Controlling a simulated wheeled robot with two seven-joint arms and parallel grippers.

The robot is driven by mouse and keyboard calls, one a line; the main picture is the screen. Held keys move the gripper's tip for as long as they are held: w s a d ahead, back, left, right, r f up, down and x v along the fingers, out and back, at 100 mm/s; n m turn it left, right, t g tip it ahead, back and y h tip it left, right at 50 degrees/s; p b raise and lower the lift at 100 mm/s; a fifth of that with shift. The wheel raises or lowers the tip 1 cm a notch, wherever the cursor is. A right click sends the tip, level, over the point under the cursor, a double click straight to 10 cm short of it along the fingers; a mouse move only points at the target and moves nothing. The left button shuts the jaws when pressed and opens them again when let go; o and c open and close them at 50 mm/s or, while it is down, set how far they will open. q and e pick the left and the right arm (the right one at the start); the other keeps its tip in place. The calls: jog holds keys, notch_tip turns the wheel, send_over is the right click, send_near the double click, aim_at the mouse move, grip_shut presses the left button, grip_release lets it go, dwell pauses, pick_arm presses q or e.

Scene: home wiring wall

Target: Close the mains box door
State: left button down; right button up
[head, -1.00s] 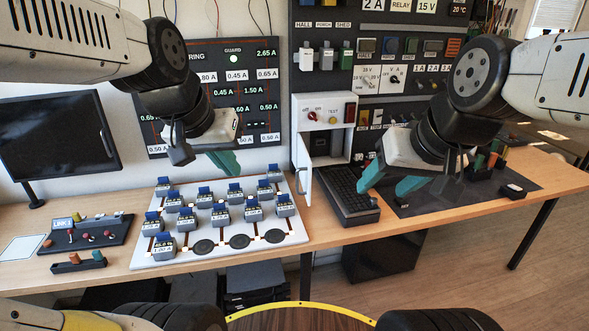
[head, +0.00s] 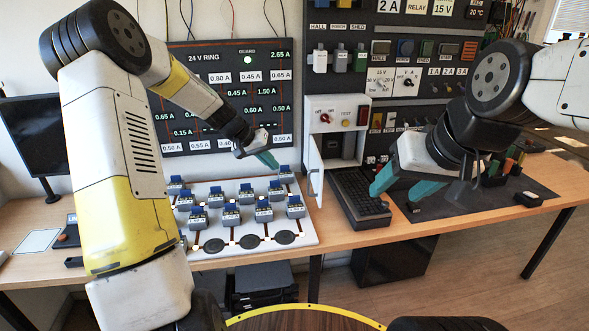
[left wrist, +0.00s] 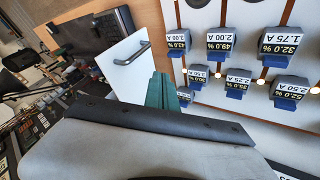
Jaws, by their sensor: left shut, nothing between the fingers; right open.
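The mains box (head: 352,108) is white, with a red knob and a yellow button on its upper panel. Its door (head: 315,166) stands open, swung out towards me and seen nearly edge-on at the left of the opening. In the left wrist view the door (left wrist: 122,72) shows as a white panel with a dark bar handle. My left gripper (head: 268,160) is shut and empty, left of the door and above the battery board. In the left wrist view its teal fingers (left wrist: 161,92) overlap the door's edge; I cannot tell whether they touch. My right gripper (head: 402,190) is open and empty, right of the box.
The white board (head: 212,260) with several labelled blocks lies below my left gripper. A black keyboard-like tray (head: 358,200) lies in front of the box. A dark panel with readings (head: 205,60) hangs at the left. A dark mat (head: 480,205) lies at the right.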

pick_arm(q)
jog(key=w+d+f, duration=0.3)
jog(key=d+f, duration=0.4)
jog(key=d, duration=0.1)
jog(key=shift+w+d+f, duration=0.15)
jog(key=shift+d+f, duration=0.15)
jog(key=shift+f, duration=0.05)
jog(key=shift+d, duration=0.1)
